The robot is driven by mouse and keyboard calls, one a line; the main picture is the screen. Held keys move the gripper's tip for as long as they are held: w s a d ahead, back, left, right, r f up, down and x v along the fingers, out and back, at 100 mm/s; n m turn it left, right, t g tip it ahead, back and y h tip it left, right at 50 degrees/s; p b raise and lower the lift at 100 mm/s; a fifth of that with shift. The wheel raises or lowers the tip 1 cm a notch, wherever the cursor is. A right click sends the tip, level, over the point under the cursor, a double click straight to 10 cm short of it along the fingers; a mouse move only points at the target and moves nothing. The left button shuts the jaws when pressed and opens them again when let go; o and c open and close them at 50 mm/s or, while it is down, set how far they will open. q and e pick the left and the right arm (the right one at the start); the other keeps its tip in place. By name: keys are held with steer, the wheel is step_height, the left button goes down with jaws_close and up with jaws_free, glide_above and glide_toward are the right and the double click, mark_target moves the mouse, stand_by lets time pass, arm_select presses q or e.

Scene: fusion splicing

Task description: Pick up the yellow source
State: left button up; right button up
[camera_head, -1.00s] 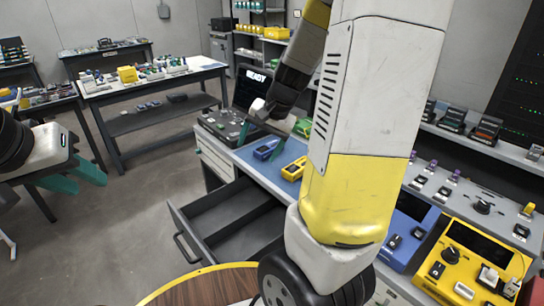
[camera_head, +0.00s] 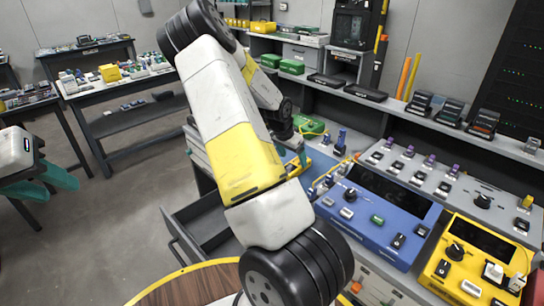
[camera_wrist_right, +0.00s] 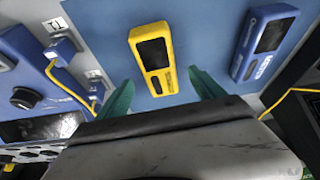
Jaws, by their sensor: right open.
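The yellow source (camera_wrist_right: 154,58) is a small yellow handheld device with a dark screen. It lies on the blue work surface in the right wrist view, ahead of my right gripper. My right gripper (camera_wrist_right: 163,90) is open and empty. Its two teal fingers stand on either side of the near end of the yellow source. I cannot tell their height above it. In the head view my right arm hides most of that spot. My left gripper (camera_head: 44,183) is at the far left over the floor, its teal fingers apart and empty.
A similar blue handheld device (camera_wrist_right: 268,42) lies to the right of the yellow one. A blue port with a yellow cable (camera_wrist_right: 62,48) is to the left. In the head view, a blue splicer-like box (camera_head: 375,222) and a yellow box (camera_head: 470,262) stand at right. A drawer (camera_head: 205,222) is open.

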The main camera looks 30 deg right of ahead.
mark_target(295, 164)
steer(key=x, duration=0.5)
steer(key=shift+f, duration=0.15)
jaws_close()
